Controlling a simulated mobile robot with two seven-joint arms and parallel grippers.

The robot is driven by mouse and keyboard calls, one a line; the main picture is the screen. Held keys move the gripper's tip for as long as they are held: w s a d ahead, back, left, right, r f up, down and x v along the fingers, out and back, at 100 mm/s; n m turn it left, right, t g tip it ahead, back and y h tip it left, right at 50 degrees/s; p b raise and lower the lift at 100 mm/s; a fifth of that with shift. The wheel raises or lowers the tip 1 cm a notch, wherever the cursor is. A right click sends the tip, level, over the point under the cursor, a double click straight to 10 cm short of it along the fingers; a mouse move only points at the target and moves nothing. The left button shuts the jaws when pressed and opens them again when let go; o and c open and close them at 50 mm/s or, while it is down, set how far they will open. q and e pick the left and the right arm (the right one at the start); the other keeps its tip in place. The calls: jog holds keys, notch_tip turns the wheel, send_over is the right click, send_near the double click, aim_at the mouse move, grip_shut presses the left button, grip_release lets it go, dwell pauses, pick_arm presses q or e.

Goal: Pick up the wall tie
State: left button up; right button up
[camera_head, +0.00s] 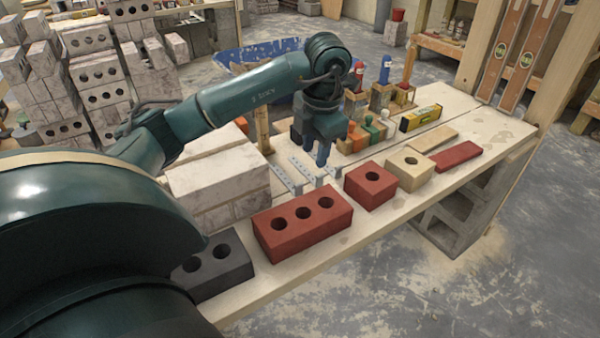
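Several grey metal wall ties, narrow perforated strips, lie side by side on the wooden bench. The left one (284,178) and the middle one (301,169) show clearly. Another (331,174) lies to their right, partly hidden by my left gripper. My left gripper (322,162) points down over this right-hand tie, its fingertips close to it. I cannot tell whether they touch it, or how far apart the fingers are. My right gripper is not in view.
A red three-hole brick (303,223), a red one-hole brick (371,185) and a dark brick (216,267) line the bench's front edge. Pale blocks (215,180) stand left of the ties.

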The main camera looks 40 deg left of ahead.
pick_arm(q)
jog(key=a+f+y, duration=0.1)
jog(key=a, duration=0.1)
jog(key=b, duration=0.2)
send_over(301, 183)
jog(key=d, duration=0.2)
jog(key=d+x, duration=0.1)
jog(key=x, duration=0.8)
jog(key=b+x, duration=0.1)
jog(key=shift+s+a+f, duration=0.2)
jog(key=shift+s+a, duration=0.1)
jog(key=shift+a+f, duration=0.1)
jog(key=shift+f, duration=0.35)
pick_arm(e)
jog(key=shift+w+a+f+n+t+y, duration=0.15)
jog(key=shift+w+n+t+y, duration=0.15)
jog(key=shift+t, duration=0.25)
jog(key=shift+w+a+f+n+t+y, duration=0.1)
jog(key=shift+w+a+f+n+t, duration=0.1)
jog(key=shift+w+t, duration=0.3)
pick_arm(q)
jog(key=shift+c, duration=0.4)
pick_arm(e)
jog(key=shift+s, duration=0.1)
pick_arm(q)
grip_shut()
